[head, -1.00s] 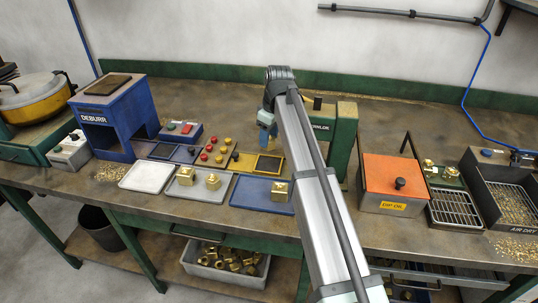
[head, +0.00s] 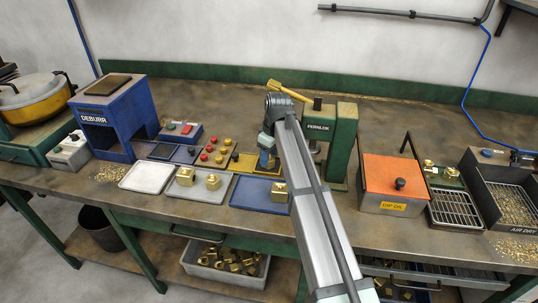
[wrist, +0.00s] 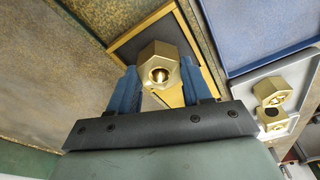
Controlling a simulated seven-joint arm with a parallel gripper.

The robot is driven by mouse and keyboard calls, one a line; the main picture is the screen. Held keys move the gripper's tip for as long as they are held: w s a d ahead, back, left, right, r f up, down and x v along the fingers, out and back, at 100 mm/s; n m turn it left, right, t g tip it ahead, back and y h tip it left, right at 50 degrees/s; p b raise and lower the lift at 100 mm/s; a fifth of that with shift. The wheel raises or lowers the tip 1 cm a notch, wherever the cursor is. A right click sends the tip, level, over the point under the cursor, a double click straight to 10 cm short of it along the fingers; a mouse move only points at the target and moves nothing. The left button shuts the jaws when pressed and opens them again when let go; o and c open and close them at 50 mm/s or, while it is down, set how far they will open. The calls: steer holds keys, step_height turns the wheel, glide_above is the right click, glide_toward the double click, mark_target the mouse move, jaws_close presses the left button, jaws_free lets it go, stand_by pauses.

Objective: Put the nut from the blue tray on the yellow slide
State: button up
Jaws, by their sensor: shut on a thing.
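In the head view my gripper (head: 267,160) is over the right part of the yellow slide (head: 242,163), and the held nut is hidden there. The blue tray (head: 248,193) is in front of the slide, with a brass nut (head: 279,189) at its right side.
A grey tray (head: 199,192) left of the blue tray holds two brass nuts. A green press (head: 343,140) with a yellow handle (head: 291,92) stands close behind and right of my gripper. A small board with red and yellow knobs (head: 211,151) is to the left.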

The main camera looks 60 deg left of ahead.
mark_target(274, 160)
steer(key=shift+f, duration=0.1)
steer(key=o, duration=1.4)
steer(key=r, duration=0.4)
steer(key=d+r, duration=0.1)
steer(key=r, duration=0.7)
steer(key=shift+w+d+r, duration=0.1)
steer(key=shift+w+d, duration=0.25)
